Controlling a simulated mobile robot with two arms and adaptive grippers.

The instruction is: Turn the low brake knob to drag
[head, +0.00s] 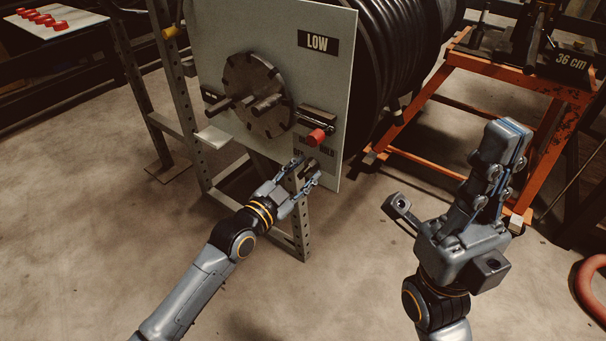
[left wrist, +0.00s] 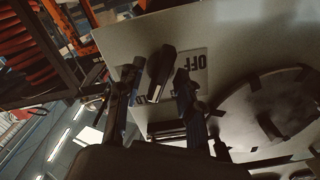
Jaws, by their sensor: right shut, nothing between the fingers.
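The low brake knob (left wrist: 160,72) is a dark elongated block on the grey panel marked LOW (head: 222,35). In the left wrist view it stands between my left gripper's two fingers (left wrist: 156,88), with visible gaps beside it. In the head view my left gripper (head: 307,173) is open at the panel's lower edge and mostly hides the knob. An OFF mark (left wrist: 200,62) and part of a HOLD mark show near the knob; the drag mark is not clearly readable. I cannot tell which mark the knob points to. My right gripper (head: 510,142) is shut and empty, away from the panel.
A red-ended lever (head: 317,136) sticks out just above my left gripper. A slotted disc with pegs (head: 256,90) is to its upper left. A large black hose reel (head: 395,45) is behind the panel. An orange stand (head: 540,87) is at right. The floor in front is clear.

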